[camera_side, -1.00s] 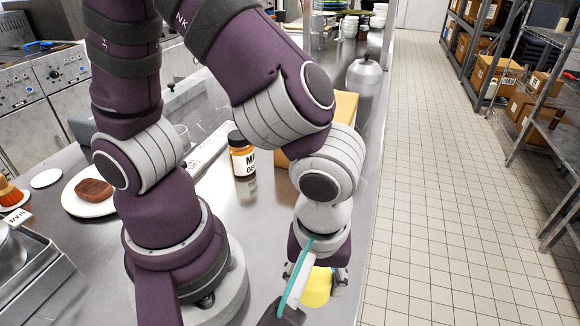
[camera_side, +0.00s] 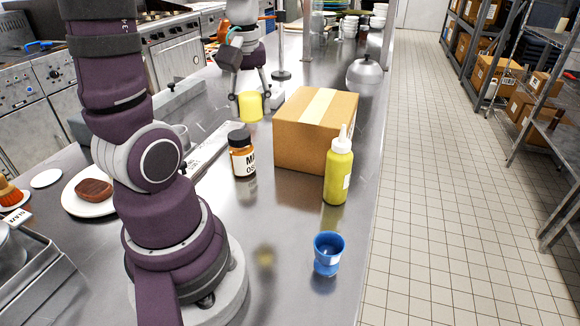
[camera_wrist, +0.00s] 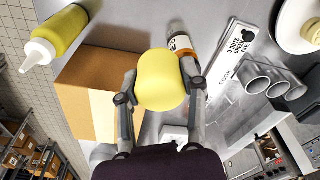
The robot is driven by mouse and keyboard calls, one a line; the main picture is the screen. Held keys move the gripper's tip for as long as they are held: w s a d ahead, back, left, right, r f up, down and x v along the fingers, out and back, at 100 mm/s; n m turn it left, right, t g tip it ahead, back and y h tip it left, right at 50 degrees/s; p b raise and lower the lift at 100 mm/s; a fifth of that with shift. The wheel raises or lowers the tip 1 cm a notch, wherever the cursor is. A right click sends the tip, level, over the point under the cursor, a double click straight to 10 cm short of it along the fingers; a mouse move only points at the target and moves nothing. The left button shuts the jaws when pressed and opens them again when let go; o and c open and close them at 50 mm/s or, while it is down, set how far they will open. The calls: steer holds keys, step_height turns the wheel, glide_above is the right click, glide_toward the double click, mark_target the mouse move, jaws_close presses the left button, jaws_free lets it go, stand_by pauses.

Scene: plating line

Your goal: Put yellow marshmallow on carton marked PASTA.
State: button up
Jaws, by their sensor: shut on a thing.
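The yellow marshmallow (camera_side: 251,108) is between the fingers of my gripper (camera_side: 250,98), which is shut on it. It is above the counter, left of and behind the carton in the side view. In the wrist view the marshmallow (camera_wrist: 160,82) fills the space between both fingers. The brown carton (camera_side: 298,142) stands closed on the counter, with a pale tape strip along its top. Its word PASTA does not show on the faces I see. In the wrist view the carton (camera_wrist: 88,72) lies left of the marshmallow, and the two are apart.
A yellow-green squeeze bottle (camera_side: 339,175) stands by the carton's front right corner. A dark-capped jar (camera_side: 242,158) stands left of the carton. A blue cup (camera_side: 328,252) is in front. A plate with a brown item (camera_side: 94,190) is at left. A metal dome (camera_side: 364,75) is behind.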

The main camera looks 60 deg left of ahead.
glide_above(286, 110)
steer(key=shift+s+d+f, duration=0.15)
steer(key=shift+d+f, duration=0.2)
steer(key=shift+f, duration=0.4)
steer(key=shift+a+f, duration=0.1)
steer(key=shift+f, duration=1.65)
steer(key=shift+f, duration=0.1)
steer(key=o, duration=0.7)
